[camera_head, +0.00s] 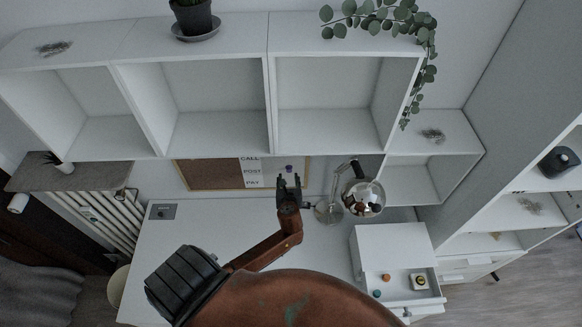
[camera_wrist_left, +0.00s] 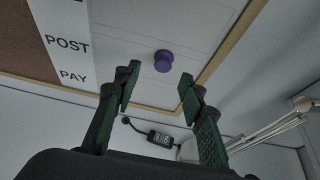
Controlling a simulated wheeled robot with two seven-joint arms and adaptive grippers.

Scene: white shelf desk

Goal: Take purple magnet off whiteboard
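The purple magnet (camera_wrist_left: 163,61) is a small round knob on the whiteboard (camera_wrist_left: 125,35), right of the paper strip with words, in the left wrist view. It shows as a small purple dot in the head view (camera_head: 289,168). My left gripper (camera_wrist_left: 157,85) is open and empty, its two dark green fingers apart, with the magnet ahead of and between the fingertips in the picture. In the head view my left gripper (camera_head: 289,180) is raised in front of the board, just below the magnet. My right gripper is not in view.
A desk lamp (camera_head: 362,196) stands right of my left gripper. A cork panel (camera_head: 210,174) fills the board's left part. White cubbies (camera_head: 215,132) hang above. A white drawer unit (camera_head: 390,250) with small items stands on the desk (camera_head: 215,228); the desk's left part is mostly clear.

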